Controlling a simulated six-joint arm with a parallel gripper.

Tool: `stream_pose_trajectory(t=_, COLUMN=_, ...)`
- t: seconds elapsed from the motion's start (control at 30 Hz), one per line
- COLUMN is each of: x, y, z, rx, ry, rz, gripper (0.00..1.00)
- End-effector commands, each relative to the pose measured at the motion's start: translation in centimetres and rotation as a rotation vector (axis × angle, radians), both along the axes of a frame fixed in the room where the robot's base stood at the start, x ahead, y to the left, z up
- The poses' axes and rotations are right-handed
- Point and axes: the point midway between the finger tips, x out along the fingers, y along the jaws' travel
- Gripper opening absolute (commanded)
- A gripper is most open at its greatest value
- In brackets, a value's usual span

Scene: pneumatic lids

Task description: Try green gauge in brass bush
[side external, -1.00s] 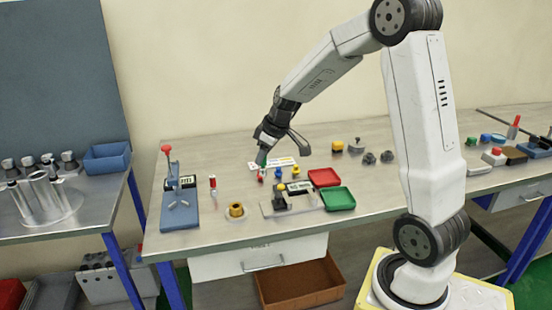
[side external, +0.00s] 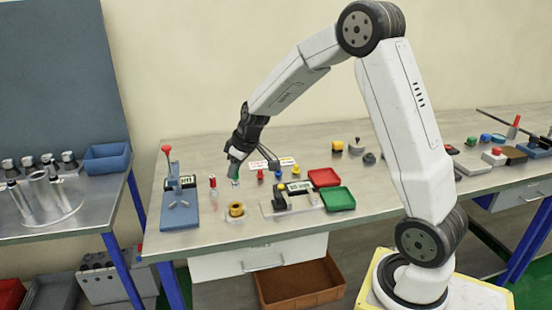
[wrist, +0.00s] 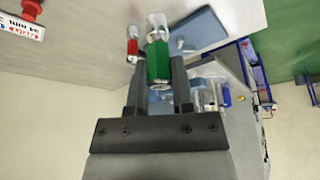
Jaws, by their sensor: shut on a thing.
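My gripper (side external: 236,161) is shut on the green gauge (side external: 234,172), which has a bright metal end pointing down. In the wrist view the green gauge (wrist: 158,62) sits between my two fingers, with its metal end away from the palm. The brass bush (side external: 236,210) stands on a pale base near the front of the bench. The bush cannot be made out in the wrist view.
A red-handled gauge (side external: 213,182) stands just left of my gripper; it also shows in the wrist view (wrist: 132,45). A blue fixture (side external: 180,212) with a red-knobbed lever is further left. Right are a clamp fixture (side external: 281,203), a red tray (side external: 323,177) and a green tray (side external: 338,198).

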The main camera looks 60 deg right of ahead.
Motion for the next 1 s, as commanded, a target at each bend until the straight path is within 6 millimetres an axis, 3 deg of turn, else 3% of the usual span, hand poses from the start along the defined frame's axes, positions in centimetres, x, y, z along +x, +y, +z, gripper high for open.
stream_pose_trajectory(t=0.47, x=0.4, y=0.4, z=-0.6, rx=0.001, ry=-0.001, rz=-0.001, gripper=0.0)
stream_pose_trajectory(t=1.0, x=0.4, y=0.4, z=-3.3, rx=-0.001, ry=0.0, rz=0.001, gripper=0.0)
